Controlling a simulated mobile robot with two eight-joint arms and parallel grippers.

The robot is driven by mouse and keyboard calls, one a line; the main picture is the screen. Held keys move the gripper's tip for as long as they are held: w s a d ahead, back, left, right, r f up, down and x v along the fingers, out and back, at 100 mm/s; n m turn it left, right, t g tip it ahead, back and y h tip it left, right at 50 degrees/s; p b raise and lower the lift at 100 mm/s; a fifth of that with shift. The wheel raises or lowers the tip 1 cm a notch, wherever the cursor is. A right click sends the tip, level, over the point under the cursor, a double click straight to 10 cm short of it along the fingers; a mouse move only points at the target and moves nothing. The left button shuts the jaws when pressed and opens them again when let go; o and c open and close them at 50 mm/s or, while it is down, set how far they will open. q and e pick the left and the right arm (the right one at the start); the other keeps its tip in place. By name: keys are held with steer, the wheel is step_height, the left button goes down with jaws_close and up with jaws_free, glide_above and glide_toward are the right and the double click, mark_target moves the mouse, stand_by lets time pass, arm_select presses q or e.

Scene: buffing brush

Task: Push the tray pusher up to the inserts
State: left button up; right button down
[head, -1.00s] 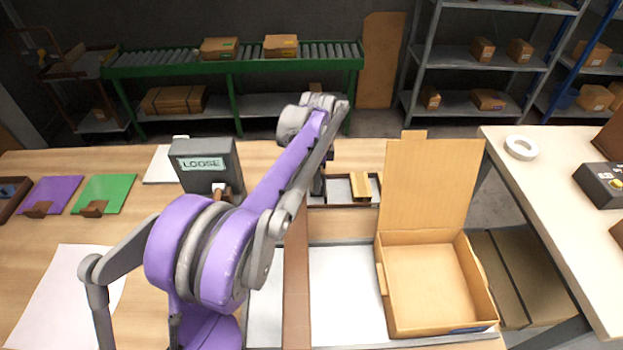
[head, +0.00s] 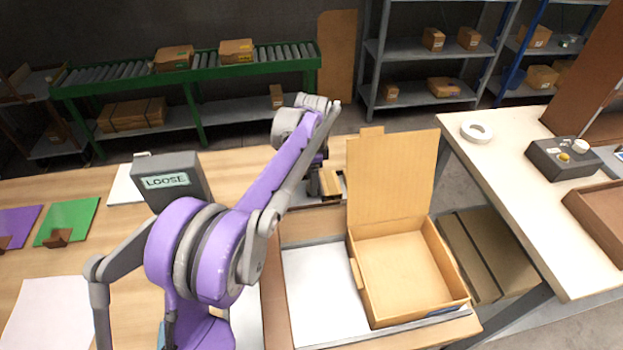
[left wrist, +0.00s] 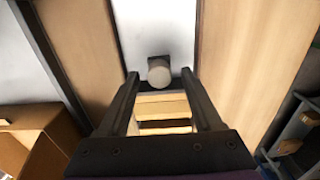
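My left gripper (head: 326,184) is over the shallow, dark-edged tray at the back of the table, close beside a pale wooden block (head: 340,183). In the left wrist view its two fingers (left wrist: 160,77) are apart. A round grey knob (left wrist: 159,73) shows between the fingertips, over a white strip; I cannot tell whether they touch it. It appears to be the tray pusher's handle. Pale wooden bars (left wrist: 163,108) lie nearer the palm, between the fingers; I cannot tell whether these are the inserts. The arm hides part of the tray in the head view. My right gripper is not in view.
An open cardboard box (head: 405,265) with its lid raised stands right of the arm on a white board (head: 318,290). A grey device reading LOOSE (head: 172,182) stands left. A side table (head: 505,185) holds a white tape roll (head: 477,132) and a control box.

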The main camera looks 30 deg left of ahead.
arm_select(q)
step_height(320, 180, up, 11)
steer(key=p, duration=0.1)
stand_by(0.5)
steer(key=shift+f, duration=0.1)
